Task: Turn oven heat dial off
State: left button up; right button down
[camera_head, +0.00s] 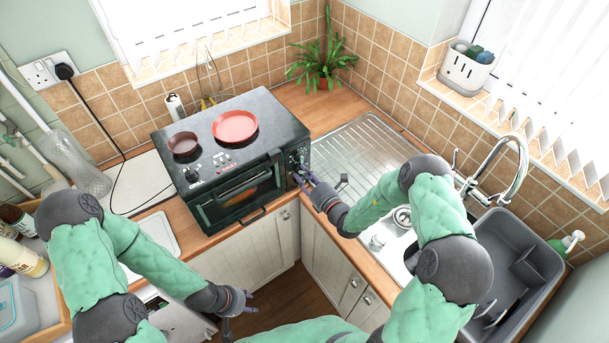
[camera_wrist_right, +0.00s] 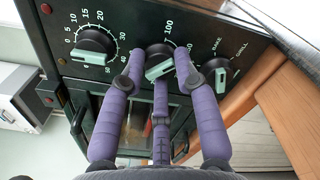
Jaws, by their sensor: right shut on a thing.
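The black toaster oven (camera_head: 255,135) stands on the counter corner with its control panel on the right of its front. In the right wrist view the panel shows a row of three dials. The middle one, the heat dial (camera_wrist_right: 157,69), has a pale green grip bar and a scale with 100 visible. My right gripper (camera_head: 303,178) is at the panel; in the wrist view its purple fingers (camera_wrist_right: 160,68) are closed around the heat dial, hiding part of its scale. My left gripper (camera_head: 242,304) is low, away from the oven, empty, with fingers spread.
A timer dial (camera_wrist_right: 95,45) sits left of the heat dial and a bake/grill dial (camera_wrist_right: 214,73) right of it, close to the fingers. The sink drainer (camera_head: 355,150) lies to the right.

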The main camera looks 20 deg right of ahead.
jog(key=n, duration=0.3)
jog(key=shift+n, duration=0.3)
jog(key=n, duration=0.3)
jog(key=shift+n+b, duration=0.3)
jog(key=n, duration=0.3)
jog(key=shift+n+b, duration=0.3)
jog(key=shift+n, duration=0.1)
jog(key=n+b, duration=0.1)
jog(key=n, duration=0.3)
jog(key=n+b, duration=0.1)
jog(key=n, duration=0.4)
jog(key=shift+n, duration=0.4)
jog(key=n+b, duration=0.2)
jog(key=n, duration=0.3)
jog(key=shift+n, duration=0.4)
jog(key=shift+b, duration=0.3)
jog(key=c, duration=0.9)
grip_release()
